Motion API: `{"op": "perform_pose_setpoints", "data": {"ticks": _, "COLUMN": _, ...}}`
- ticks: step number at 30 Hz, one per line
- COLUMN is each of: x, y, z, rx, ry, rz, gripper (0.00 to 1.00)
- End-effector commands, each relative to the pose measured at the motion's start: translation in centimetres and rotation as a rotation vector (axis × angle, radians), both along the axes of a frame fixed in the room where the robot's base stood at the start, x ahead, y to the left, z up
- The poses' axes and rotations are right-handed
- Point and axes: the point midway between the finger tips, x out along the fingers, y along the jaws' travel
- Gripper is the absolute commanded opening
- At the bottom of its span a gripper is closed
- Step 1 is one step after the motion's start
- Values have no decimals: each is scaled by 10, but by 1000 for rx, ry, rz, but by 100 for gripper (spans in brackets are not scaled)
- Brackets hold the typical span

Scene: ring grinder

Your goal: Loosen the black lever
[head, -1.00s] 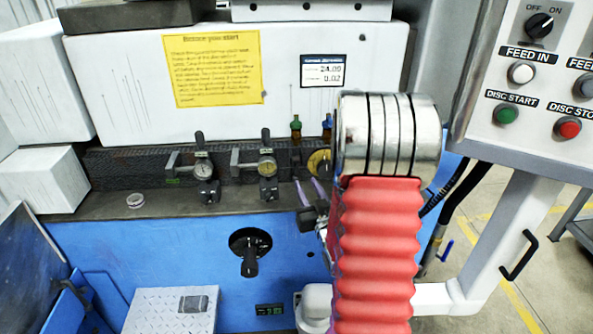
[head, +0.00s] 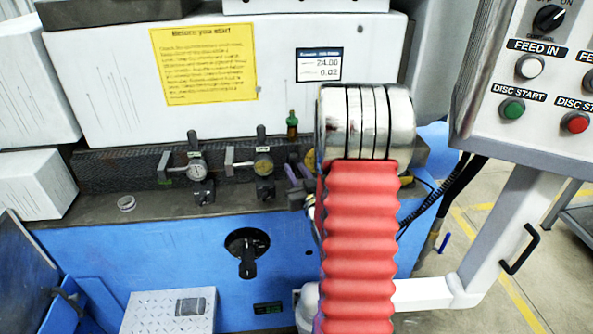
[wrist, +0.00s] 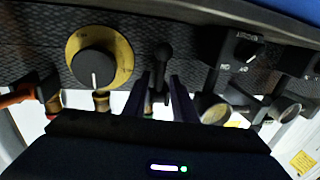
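A black lever (wrist: 164,52) hangs on the dark textured panel in the wrist view, in line with the gap between my fingers. My gripper (wrist: 165,80) has its two dark fingers apart, one on each side of the lever's line; I see no clear contact. In the head view my gripper (head: 298,180) shows only as purplish fingers at the dark panel, partly covered by my red-sleeved arm. This lever is hidden there. Another black lever (head: 247,262) sticks out of a round recess in the blue front.
A black knob on a yellow dial (wrist: 97,66) sits left of the lever in the wrist view, with a gauge (wrist: 212,108) to its right. Two gauges (head: 196,172) (head: 263,165) with black handles stand left of my gripper. The control box (head: 530,90) is at right.

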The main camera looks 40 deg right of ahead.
Motion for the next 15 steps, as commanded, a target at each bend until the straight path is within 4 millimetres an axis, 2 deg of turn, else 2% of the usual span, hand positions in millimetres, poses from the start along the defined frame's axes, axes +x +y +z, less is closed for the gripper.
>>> {"op": "perform_pose_setpoints", "data": {"ticks": 2, "x": 0, "y": 0, "z": 0, "rx": 0, "ry": 0, "rz": -1, "gripper": 19}}
{"op": "perform_pose_setpoints", "data": {"ticks": 10, "x": -1, "y": -1, "z": 0, "rx": 0, "ry": 0, "rz": -2, "gripper": 0}}
{"op": "perform_pose_setpoints", "data": {"ticks": 15, "x": -1, "y": -1, "z": 0, "rx": 0, "ry": 0, "rz": -2, "gripper": 0}}
